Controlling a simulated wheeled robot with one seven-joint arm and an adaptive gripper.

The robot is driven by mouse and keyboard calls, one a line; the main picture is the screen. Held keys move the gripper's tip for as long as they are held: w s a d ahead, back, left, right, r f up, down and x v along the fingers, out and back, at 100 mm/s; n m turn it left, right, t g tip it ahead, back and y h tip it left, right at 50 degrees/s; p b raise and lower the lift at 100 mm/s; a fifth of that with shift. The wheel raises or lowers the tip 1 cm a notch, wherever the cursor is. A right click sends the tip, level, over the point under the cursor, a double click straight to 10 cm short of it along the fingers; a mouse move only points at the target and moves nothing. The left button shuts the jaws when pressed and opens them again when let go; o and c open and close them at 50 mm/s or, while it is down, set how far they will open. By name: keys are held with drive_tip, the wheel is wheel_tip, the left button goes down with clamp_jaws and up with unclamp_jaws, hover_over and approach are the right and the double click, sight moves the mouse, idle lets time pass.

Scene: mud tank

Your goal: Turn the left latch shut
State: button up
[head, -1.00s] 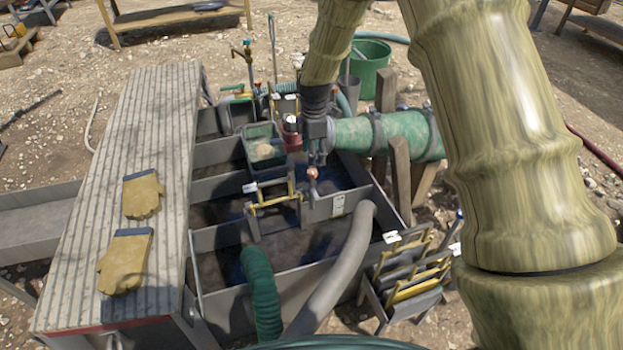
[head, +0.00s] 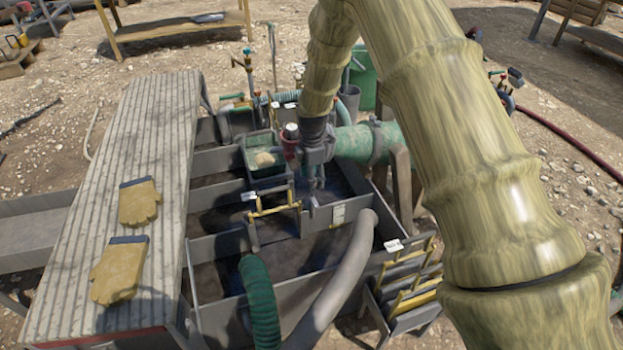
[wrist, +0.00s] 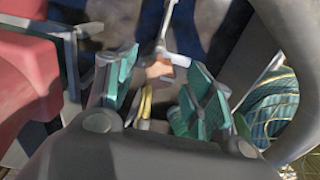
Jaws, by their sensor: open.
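A copper-coloured latch piece (wrist: 158,70) with grey metal arms shows in the wrist view. It lies between the teal fingers of my gripper (wrist: 160,82), which are open on either side of it; I cannot tell whether they touch it. In the head view my gripper (head: 314,183) points down at the right end of a gate with a yellow handle (head: 272,210), set in the grey tank. The gripper hides the latch there. Whether this is the left latch, and how far it is turned, I cannot tell.
A red fitting (head: 290,140) and a thick green pipe (head: 370,143) stand close to my gripper. A grey hose (head: 345,280) and a green hose (head: 259,300) enter the tank in front. Yellow gloves (head: 118,270) lie on the ribbed board (head: 150,130) at left.

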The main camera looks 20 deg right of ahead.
drive_tip(key=shift+f, duration=0.2)
drive_tip(key=c, duration=1)
drive_tip(key=shift+c, duration=0.2)
